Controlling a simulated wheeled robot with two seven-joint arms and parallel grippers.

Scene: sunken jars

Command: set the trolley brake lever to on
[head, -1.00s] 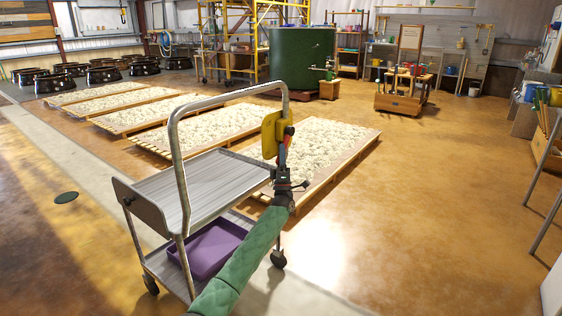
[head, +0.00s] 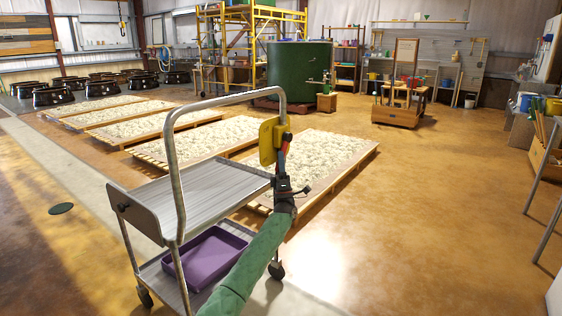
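The grey metal trolley (head: 196,188) stands close in front of me, with a tall tubular handle (head: 172,150). A yellow plate (head: 267,143) is fixed on the right upright of the handle, with a dark knob and a red and blue part at its right edge; the brake lever's setting is too small to tell.
A purple tray (head: 208,256) sits on the trolley's lower shelf. Pallets with pale material (head: 318,165) lie behind the trolley. A green tank (head: 298,72) and a wooden cart (head: 398,105) stand farther back. The floor to the right is mostly clear.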

